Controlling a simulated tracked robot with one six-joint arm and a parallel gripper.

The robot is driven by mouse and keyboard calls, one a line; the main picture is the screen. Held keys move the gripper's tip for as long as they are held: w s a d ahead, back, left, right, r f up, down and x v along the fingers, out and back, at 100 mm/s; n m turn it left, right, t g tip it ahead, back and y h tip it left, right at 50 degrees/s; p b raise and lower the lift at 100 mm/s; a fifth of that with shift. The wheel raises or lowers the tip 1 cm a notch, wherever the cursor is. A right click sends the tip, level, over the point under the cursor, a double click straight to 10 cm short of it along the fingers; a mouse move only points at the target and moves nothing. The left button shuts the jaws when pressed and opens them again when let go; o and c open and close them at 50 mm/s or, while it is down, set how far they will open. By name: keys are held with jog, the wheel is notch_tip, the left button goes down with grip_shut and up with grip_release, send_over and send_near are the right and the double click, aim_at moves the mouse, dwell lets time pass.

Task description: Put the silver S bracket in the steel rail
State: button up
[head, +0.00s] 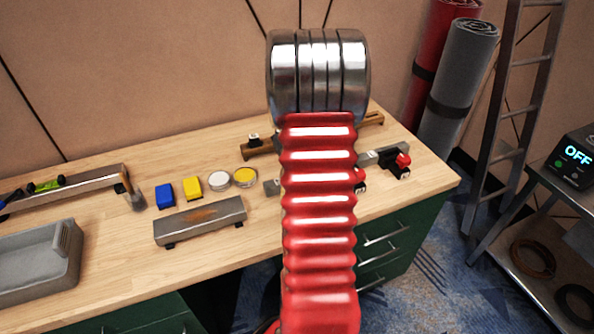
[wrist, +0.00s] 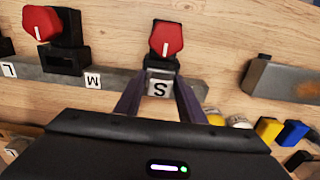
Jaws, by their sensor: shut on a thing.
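The steel rail (wrist: 122,80) is a grey bar on the bench, with small L and M tags along its side and black clamps with red knobs. In the head view, part of the rail (head: 370,157) shows right of my arm. My gripper (wrist: 160,77) is over its S end, its fingers shut on the silver S bracket (wrist: 159,88). Only a little grey and a white S tag show between the fingers. A clamp with a red knob (wrist: 166,40) stands just beyond it. I cannot tell whether the bracket is seated. My arm hides gripper and bracket in the head view.
A second grey bar with a rusty patch (head: 200,222) lies left of my arm. Behind it are a blue block (head: 165,196), a yellow block (head: 192,188) and two round tins. A brown rail (head: 260,148) lies at the back. A grey tray (head: 35,262) is front left.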

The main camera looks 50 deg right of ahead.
jog(key=shift+f, duration=0.4)
jog(key=o, duration=1.3)
jog(key=shift+o, duration=0.3)
jog(key=o, duration=0.4)
jog(key=shift+r, duration=3.5)
